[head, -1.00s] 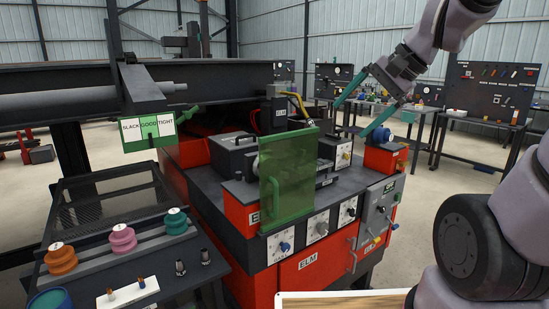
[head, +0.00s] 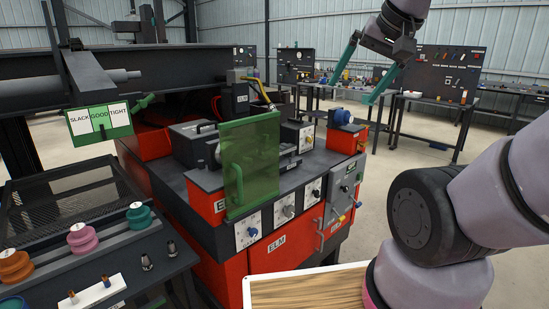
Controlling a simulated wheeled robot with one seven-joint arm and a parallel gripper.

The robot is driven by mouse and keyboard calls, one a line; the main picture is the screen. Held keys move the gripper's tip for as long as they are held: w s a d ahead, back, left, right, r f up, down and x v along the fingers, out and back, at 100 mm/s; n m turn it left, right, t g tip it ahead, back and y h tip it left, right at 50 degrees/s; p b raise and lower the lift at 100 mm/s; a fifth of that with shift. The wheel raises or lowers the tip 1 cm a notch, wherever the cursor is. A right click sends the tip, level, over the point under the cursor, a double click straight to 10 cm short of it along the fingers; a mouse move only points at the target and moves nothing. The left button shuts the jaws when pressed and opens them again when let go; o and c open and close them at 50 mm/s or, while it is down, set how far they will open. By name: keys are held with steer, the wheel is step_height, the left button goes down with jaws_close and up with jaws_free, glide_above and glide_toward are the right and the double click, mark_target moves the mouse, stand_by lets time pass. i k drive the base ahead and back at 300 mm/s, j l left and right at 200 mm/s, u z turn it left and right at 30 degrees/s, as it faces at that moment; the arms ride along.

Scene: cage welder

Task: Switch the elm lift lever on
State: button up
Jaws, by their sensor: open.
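The red and dark grey machine marked ELM (head: 277,243) stands in the middle. A grey control box (head: 346,184) is on its right end, with a green label at the top and small coloured handles (head: 341,217) low on its face. I cannot read which handle is the lift lever, or tell its position. My gripper (head: 352,92) is in the air above and to the right of the machine, near the blue motor (head: 340,116) in the picture. Its two teal fingers are spread apart, empty, and touch nothing visible.
A green see-through guard (head: 250,165) stands on the machine's front. Knob panels (head: 248,230) line its front edge. A wood-topped tray (head: 310,289) lies low in front. A rack with coloured spools (head: 83,238) is at left. Workbenches (head: 430,101) stand behind; floor right of the machine looks clear.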

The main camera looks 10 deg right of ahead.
mark_target(341, 218)
steer(key=l, duration=0.5)
steer(key=i+l, duration=0.15)
steer(key=l, duration=0.9)
